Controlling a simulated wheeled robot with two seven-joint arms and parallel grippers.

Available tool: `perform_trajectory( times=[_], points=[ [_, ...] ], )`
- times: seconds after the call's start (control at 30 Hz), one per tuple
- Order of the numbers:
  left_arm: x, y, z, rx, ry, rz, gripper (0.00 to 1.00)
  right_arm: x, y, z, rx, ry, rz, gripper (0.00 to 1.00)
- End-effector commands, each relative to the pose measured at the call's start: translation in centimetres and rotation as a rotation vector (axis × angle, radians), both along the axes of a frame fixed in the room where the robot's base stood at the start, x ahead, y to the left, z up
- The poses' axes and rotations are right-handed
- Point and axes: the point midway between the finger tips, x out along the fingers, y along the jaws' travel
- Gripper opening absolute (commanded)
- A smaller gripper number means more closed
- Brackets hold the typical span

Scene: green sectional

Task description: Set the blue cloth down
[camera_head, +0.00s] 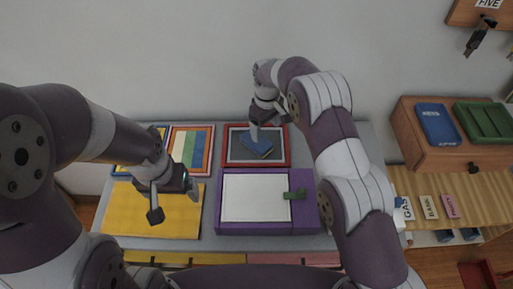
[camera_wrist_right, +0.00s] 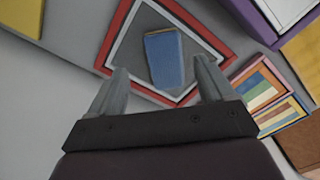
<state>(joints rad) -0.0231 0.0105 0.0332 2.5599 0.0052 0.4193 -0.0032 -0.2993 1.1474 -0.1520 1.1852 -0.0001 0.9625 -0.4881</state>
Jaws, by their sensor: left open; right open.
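The blue cloth (camera_head: 257,152) lies as a small folded block on the grey inside of a red-rimmed frame (camera_head: 287,147) at the back of the table. In the right wrist view the cloth (camera_wrist_right: 164,58) shows between and beyond my fingertips, inside the frame's red rim (camera_wrist_right: 112,38). My right gripper (camera_wrist_right: 160,72) is open, with a finger to either side of the cloth in the picture and a visible gap to each. In the head view it (camera_head: 261,127) is just above the cloth. My left gripper (camera_head: 156,202) is open and empty over the yellow panel.
A purple box with a white top (camera_head: 256,198) and a green handle stands in front of the frame. A yellow panel (camera_head: 125,212) is at the left, with striped framed panels (camera_head: 190,146) behind it.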

Motion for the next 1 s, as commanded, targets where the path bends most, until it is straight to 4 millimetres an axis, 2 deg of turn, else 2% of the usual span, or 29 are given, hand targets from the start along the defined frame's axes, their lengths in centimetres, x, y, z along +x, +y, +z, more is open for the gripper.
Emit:
perform_trajectory(
  times=[0.03,0.07,0.1,0.33,0.47,0.7,0.73,0.83,1.0],
  points=[
    [0.0,0.0,-2.8,0.0,0.001,0.0,0.94,0.0,0.0,-2.8,0.0,0.0,0.0,0.82],
    [0.0,0.0,-3.5,0.0,0.001,0.0,0.94,0.0,0.0,-3.5,0.0,0.0,-0.001,0.82],
    [-0.1,0.0,-2.4,0.0,0.003,0.0,0.94,-0.1,0.0,-3.3,-0.001,0.004,-0.001,0.82],
    [0.0,0.0,-0.9,0.0,0.0,0.0,0.94,-0.1,0.4,-6.8,-0.001,0.002,-0.002,0.82],
    [0.0,0.0,-0.8,0.0,0.0,0.0,0.94,-0.1,0.4,-8.9,0.0,0.0,-0.003,0.82],
    [0.0,0.0,-0.9,0.0,0.001,0.0,0.94,0.0,0.4,-9.5,0.001,-0.002,-0.003,0.82],
    [0.0,0.0,-0.9,0.0,0.001,0.0,0.94,0.0,0.4,-9.5,0.001,-0.002,-0.003,0.79],
    [0.0,0.0,-0.9,0.0,0.001,0.0,0.94,0.0,0.4,-9.5,0.001,-0.002,-0.003,0.46],
    [0.0,0.0,-0.9,0.0,0.001,0.0,0.94,0.0,0.4,-9.5,0.001,-0.002,-0.003,0.38]
  ],
)
